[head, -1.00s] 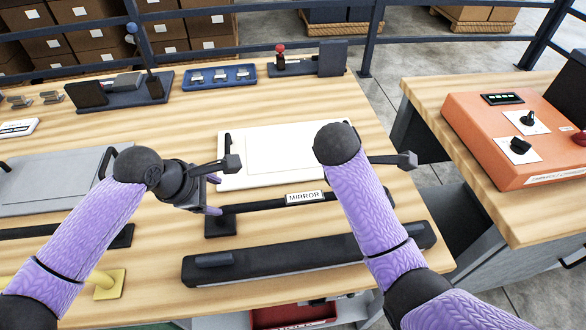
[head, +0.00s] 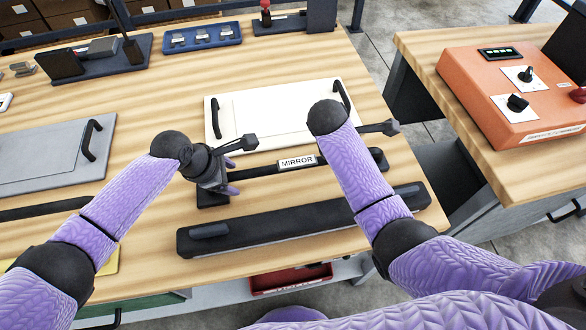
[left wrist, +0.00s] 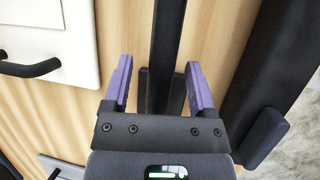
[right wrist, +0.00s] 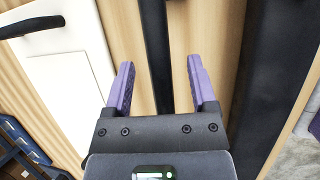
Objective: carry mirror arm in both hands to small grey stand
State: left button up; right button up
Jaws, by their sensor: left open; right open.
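The mirror arm (head: 262,171) is a long black bar with a white MIRROR label (head: 297,163) and wider dark end blocks, lying on the wooden bench. My left gripper (head: 231,177) is open near its left end. In the left wrist view the open fingers (left wrist: 158,62) lie either side of the bar (left wrist: 167,30) and its end block. My right gripper is largely hidden behind my right arm in the head view. In the right wrist view it is open (right wrist: 161,62), with the bar (right wrist: 155,40) between its fingers. I cannot pick out the small grey stand with certainty.
A cream panel with black handles (head: 223,148) lies behind the bar. A long black beam (head: 290,227) lies in front. A grey panel (head: 40,160) is at left, a blue tray (head: 202,47) and dark stands (head: 80,70) at the back. An orange control box (head: 470,75) sits on the right bench.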

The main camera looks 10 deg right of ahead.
pick_arm(q)
jog(key=shift+x, duration=1.05)
pick_arm(e)
jog(key=shift+x, duration=1)
pick_arm(q)
grip_shut()
pick_arm(e)
grip_shut()
pick_arm(q)
jog(key=shift+r, duration=0.1)
pick_arm(e)
jog(key=shift+r, duration=0.1)
